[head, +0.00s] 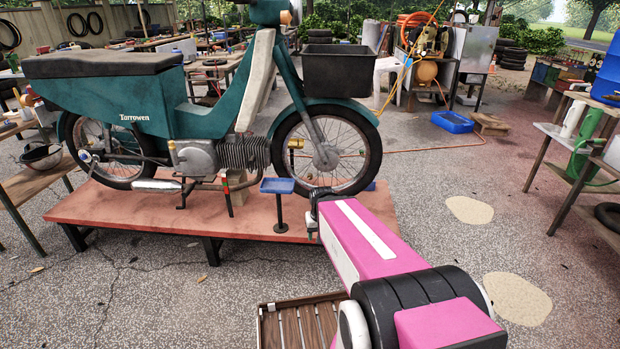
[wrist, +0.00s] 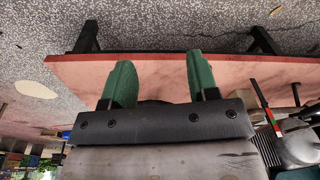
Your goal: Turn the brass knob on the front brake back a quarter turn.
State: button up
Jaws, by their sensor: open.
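A green moped (head: 215,110) stands on a low red platform (head: 130,212) in the head view. A small brass piece (head: 296,143), which looks like the brass knob, shows beside the front wheel (head: 340,160), left of its hub. Its turned angle is too small to tell. My gripper shows in the wrist view (wrist: 161,70), with two green fingers apart and nothing between them. The platform's edge (wrist: 240,68) lies beyond the fingers. In the head view my arm reaches toward the platform below the front wheel, its end partly hidden. The wrist view does not show the knob.
A small blue tray (head: 277,186) on a black post stands on the platform, left of the front wheel and near my arm's end. Work tables stand at both sides. Open paving lies to the right.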

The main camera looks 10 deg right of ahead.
jog(key=w+f+m+t+h, duration=0.2)
jog(key=w+m+t, duration=0.4)
jog(key=w, duration=0.5)
jog(key=w+a+f+m+t+h, duration=0.1)
jog(key=w+m+t, duration=0.4)
jog(key=w+t, duration=0.5)
jog(key=shift+w+a+f+m+h, duration=0.15)
jog(key=shift+w+f+m+h, duration=0.35)
jog(key=shift+h, duration=0.5)
jog(key=shift+f, duration=0.15)
